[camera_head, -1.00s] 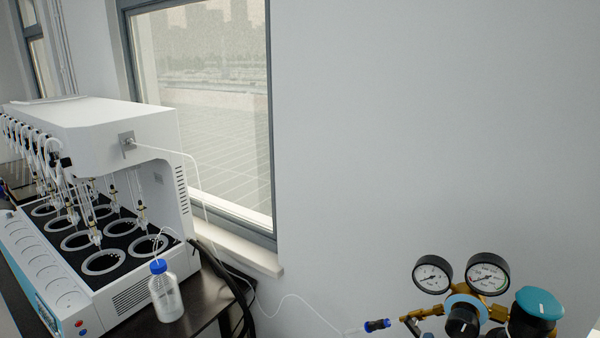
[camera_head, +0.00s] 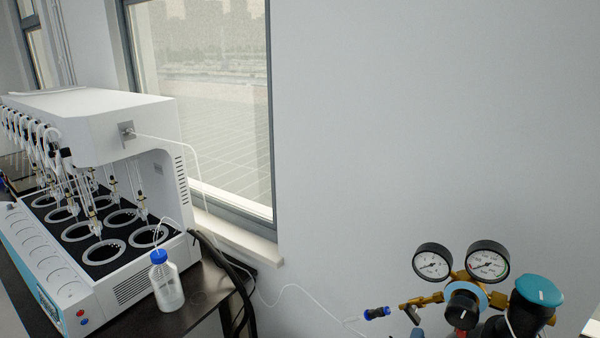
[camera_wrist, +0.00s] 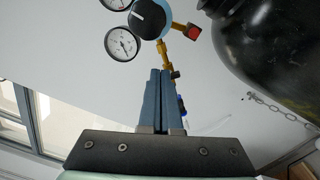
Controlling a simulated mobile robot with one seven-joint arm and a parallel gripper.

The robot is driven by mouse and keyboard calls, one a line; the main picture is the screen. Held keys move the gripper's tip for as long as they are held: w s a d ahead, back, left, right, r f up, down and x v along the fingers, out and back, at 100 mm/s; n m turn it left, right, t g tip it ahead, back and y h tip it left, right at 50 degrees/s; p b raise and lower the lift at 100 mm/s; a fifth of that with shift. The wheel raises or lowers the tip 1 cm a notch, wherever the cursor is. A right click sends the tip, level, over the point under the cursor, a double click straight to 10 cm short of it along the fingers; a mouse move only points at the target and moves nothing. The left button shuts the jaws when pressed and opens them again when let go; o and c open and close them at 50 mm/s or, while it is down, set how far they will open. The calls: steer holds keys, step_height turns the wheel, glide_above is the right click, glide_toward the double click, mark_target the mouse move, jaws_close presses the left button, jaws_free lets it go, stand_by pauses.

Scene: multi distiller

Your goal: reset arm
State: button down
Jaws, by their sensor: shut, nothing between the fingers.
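My gripper (camera_wrist: 160,74) shows in the wrist view. Its two blue-grey fingers are pressed together with nothing between them, pointing toward the gas regulator (camera_wrist: 150,18). In that picture the fingertips lie just below the brass valve fitting; I cannot tell whether they touch anything. My gripper cannot be made out clearly there.
A white multi distiller (camera_head: 120,125) stands on a dark bench at the left. A blue-capped bottle (camera_head: 168,285) sits at the bench edge. A thin tube runs to a blue-and-black connector (camera_head: 377,312) beside the regulator. A dark cylinder (camera_wrist: 275,45) and chain (camera_wrist: 275,105) are at the wrist view's right.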

steer(key=a+r+m+t+y+b, duration=0.1)
steer(key=a+r+m+t, duration=0.4)
steer(key=r, duration=0.7)
steer(key=a+r+m+t+y+b, duration=0.1)
steer(key=a+r+m+y+b, duration=0.15)
steer(key=r+m, duration=0.6)
steer(key=s+a+r+m+t+y, duration=0.1)
steer(key=s+a+r+t+y, duration=0.2)
steer(key=r, duration=0.6)
steer(key=s+a+r+m+t+y+b, duration=0.1)
steer(key=s+a+r+t+y, duration=0.2)
steer(key=s+a+r, duration=0.3)
step_height(320, 180, up, 3)
steer(key=shift+f, duration=0.15)
steer(key=shift+y, duration=0.25)
